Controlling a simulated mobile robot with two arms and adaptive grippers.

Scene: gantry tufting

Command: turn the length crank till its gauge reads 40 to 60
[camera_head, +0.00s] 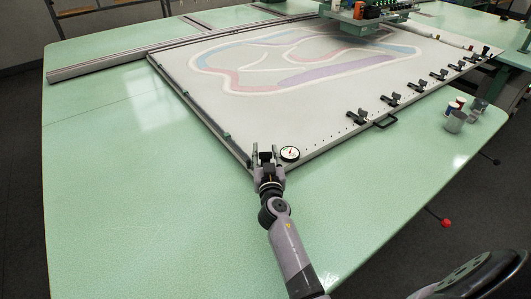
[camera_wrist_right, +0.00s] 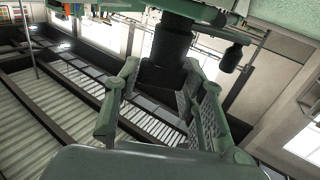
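A small round white gauge (camera_head: 290,154) with a dark rim sits at the near corner of the white frame. Its reading is too small to make out. My right gripper (camera_head: 266,150) is at that corner, just left of the gauge. In the right wrist view its two fingers (camera_wrist_right: 163,85) stand apart, one on each side of a black cylindrical knob (camera_wrist_right: 168,55). I cannot tell whether they touch it. The knob looks like a crank handle; the rest of the crank is largely hidden by the gripper. My left gripper is not in view.
The white bed (camera_head: 300,100) with a coloured looping pattern lies on the green table (camera_head: 130,200). Several black clamps (camera_head: 390,99) line its near right edge. A grey cup (camera_head: 455,121) stands at right. A red-knobbed lever (camera_head: 446,223) sticks out past the table's right edge. The left tabletop is clear.

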